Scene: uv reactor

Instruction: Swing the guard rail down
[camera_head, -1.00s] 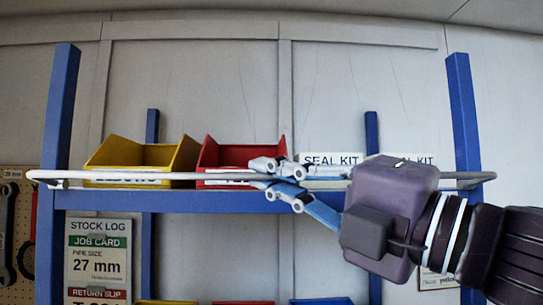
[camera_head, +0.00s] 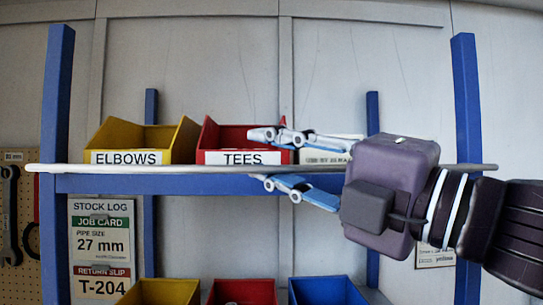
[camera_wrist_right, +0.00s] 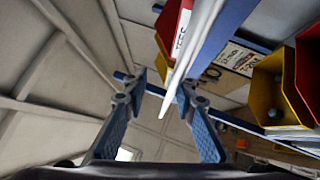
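The guard rail (camera_head: 150,169) is a thin pale bar running across the front of the blue shelf frame, from the left post to past the right post. It lies just below the bin labels, in front of the blue shelf beam (camera_head: 200,184). My right gripper (camera_head: 267,160) reaches in from the right, with one finger above the rail and one below. Its fingers are spread and look clear of the bar. In the right wrist view the rail (camera_wrist_right: 192,50) runs down between the open fingers (camera_wrist_right: 161,92). My left gripper is not in view.
A yellow ELBOWS bin (camera_head: 140,141) and a red TEES bin (camera_head: 225,137) stand on the shelf behind the rail. A third label is partly hidden by my gripper. More bins, including a blue one (camera_head: 325,291), sit lower. A stock log sign (camera_head: 101,245) hangs at left.

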